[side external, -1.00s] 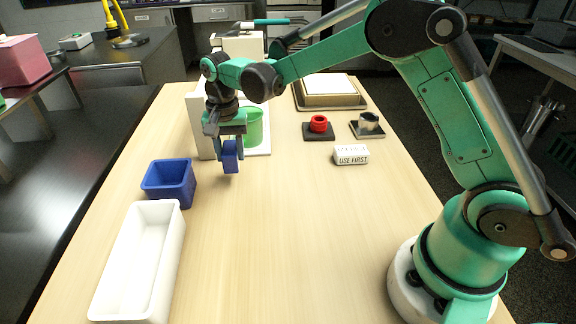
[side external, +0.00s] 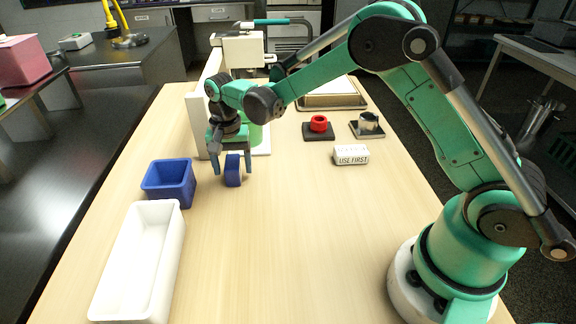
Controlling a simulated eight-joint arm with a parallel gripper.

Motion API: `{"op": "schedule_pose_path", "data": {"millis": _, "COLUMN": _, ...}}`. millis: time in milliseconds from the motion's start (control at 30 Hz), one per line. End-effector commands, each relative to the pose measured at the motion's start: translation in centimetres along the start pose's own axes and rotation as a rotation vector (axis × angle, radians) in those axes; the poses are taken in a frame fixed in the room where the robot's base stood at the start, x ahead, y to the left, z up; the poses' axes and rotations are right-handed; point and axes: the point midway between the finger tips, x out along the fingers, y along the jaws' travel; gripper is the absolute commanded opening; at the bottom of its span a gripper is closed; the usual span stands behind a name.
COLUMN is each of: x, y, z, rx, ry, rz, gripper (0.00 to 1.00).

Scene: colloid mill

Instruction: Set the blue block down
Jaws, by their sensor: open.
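The blue block (side external: 233,171) stands on the light wooden table (side external: 270,240), to the right of the blue bin. My gripper (side external: 232,168) is low over the block, with its fingers spread apart. One finger is to the left of the block with a visible gap. The other is close by its right side, and I cannot tell whether it touches.
A blue bin (side external: 168,187) and a long white tray (side external: 104,292) lie to the left. The table's front middle is clear.

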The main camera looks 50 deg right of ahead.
Motion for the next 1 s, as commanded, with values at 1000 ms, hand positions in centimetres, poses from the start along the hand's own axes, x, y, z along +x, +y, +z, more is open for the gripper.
{"op": "schedule_pose_path", "data": {"millis": 1000, "x": -14.2, "y": 1.9, "z": 1.2, "rx": -0.109, "ry": 0.062, "rz": -0.062, "gripper": 0.70}}
